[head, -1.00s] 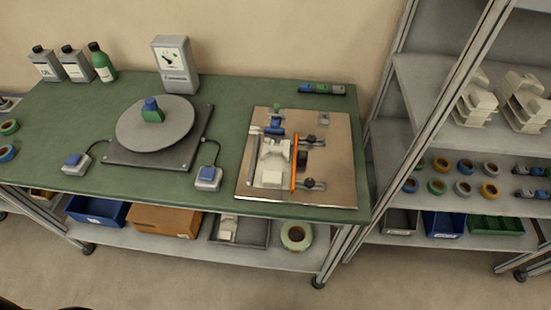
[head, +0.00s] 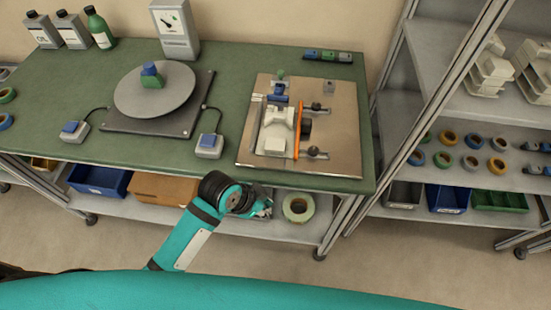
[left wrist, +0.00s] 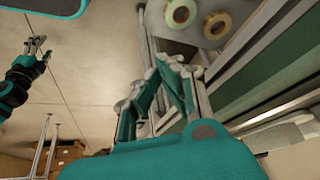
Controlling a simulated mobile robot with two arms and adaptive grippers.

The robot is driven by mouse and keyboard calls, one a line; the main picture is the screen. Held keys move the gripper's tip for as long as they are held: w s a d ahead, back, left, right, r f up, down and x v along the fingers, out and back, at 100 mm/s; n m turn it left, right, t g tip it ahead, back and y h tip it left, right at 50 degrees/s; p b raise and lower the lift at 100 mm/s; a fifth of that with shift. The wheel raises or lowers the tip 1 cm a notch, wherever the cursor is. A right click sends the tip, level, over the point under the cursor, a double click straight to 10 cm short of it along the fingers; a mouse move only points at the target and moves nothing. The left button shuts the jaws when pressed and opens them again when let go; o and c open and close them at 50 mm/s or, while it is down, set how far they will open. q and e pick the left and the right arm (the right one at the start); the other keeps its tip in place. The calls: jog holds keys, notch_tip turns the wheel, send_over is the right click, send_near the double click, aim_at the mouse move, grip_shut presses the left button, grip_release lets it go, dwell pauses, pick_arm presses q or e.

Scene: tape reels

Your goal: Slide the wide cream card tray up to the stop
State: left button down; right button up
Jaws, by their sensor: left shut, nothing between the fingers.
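The cream card tray (head: 277,133) lies on the metal plate (head: 335,165) at the right of the green bench. A long orange strip (head: 299,130) runs along its right side. I cannot tell which part is the stop. A blue part (head: 278,93) sits behind the tray. My left gripper (head: 262,208) is in front of the bench edge, below and apart from the tray. In the left wrist view its fingers (left wrist: 173,66) are shut and empty. My right gripper (left wrist: 35,45) shows small at the left of the left wrist view; its jaw state is unclear.
A round turntable (head: 154,90) and two blue-topped switches stand left of the plate. A grey meter box (head: 174,30) stands at the back. The shelf under the bench holds bins and a pale tape reel (head: 298,207). A shelving rack stands at right.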

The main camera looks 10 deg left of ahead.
pick_arm(q)
jog(key=d+r+m+h, duration=0.1)
jog(key=d+r+m, duration=0.3)
jog(key=r, duration=0.3)
notch_tip(320, 180, up, 11)
jog(key=m+g+y, duration=0.3)
jog(key=m+y, duration=0.2)
jog(key=m, duration=1.5)
send_over(275, 166)
jog(key=s, duration=0.4)
jog(key=w+f, duration=0.1)
jog(key=f, duration=0.2)
jog(key=w+f+p, duration=0.1)
jog(key=f, duration=0.2)
jog(key=w+f+p, duration=0.1)
jog(key=f, duration=0.2)
jog(key=shift+d+f, duration=0.1)
jog(key=shift+f, duration=0.25)
jog(key=shift+w, duration=0.55)
